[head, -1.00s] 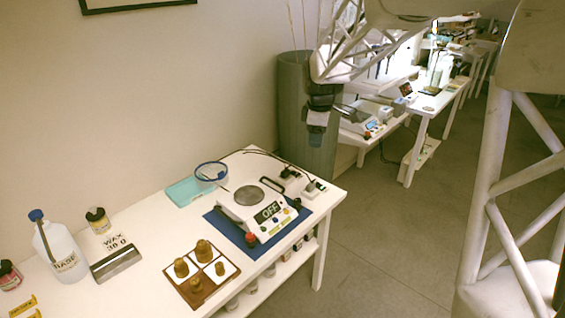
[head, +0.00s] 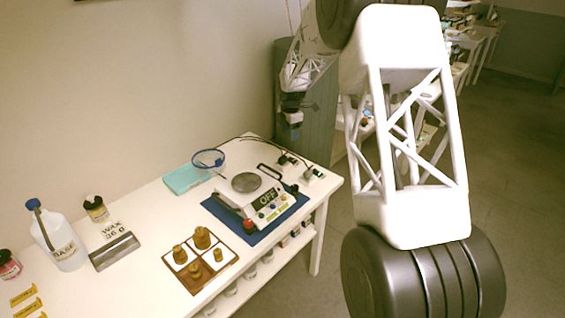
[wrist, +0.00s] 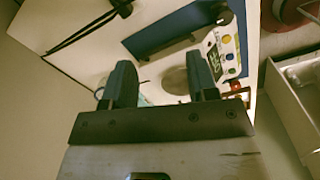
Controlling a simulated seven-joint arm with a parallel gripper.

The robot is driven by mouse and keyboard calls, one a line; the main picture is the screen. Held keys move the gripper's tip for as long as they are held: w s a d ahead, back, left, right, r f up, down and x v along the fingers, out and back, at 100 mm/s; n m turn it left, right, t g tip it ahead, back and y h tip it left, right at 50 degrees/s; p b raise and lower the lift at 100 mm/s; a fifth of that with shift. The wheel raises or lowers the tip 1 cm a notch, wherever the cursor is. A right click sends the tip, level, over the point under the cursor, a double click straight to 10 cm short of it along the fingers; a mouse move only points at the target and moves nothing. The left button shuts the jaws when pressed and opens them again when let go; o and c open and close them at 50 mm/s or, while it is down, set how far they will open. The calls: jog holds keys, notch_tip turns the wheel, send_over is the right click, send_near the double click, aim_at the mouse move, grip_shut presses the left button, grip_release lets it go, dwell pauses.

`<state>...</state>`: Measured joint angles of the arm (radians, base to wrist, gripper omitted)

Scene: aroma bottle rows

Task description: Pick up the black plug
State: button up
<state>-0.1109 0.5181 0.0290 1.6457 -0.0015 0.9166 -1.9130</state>
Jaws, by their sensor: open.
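My gripper (head: 294,119) hangs above and beyond the table's far end, apart from both plugs. In the wrist view its fingers (wrist: 162,80) are spread with nothing held.
A blue-rimmed bowl (head: 208,158), teal pad (head: 188,180) and wooden weight tray (head: 228,262) lie farther left. A grey-green bin (head: 318,130) stands behind the gripper.

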aim_at(282, 157)
jog(key=w+a+f+n, duration=0.1)
jog(key=w+f, duration=0.1)
jog(key=f, duration=0.1)
jog(key=w+a+f+n, duration=0.1)
jog(key=w+f, duration=0.2)
jog(key=w+f+n, duration=0.1)
jog(key=w+f, duration=0.1)
jog(key=f, duration=0.2)
jog(key=shift+w+a+n, duration=0.25)
jog(key=shift+a+n, duration=0.15)
jog(key=shift+f, duration=1.25)
jog(key=shift+f, duration=0.15)
jog(key=shift+s+d+f, duration=0.1)
jog(key=shift+d+f, duration=0.05)
jog(key=shift+f, duration=1.1)
jog(key=shift+s+d+f, duration=0.1)
jog(key=shift+f, duration=1.1)
grip_shut()
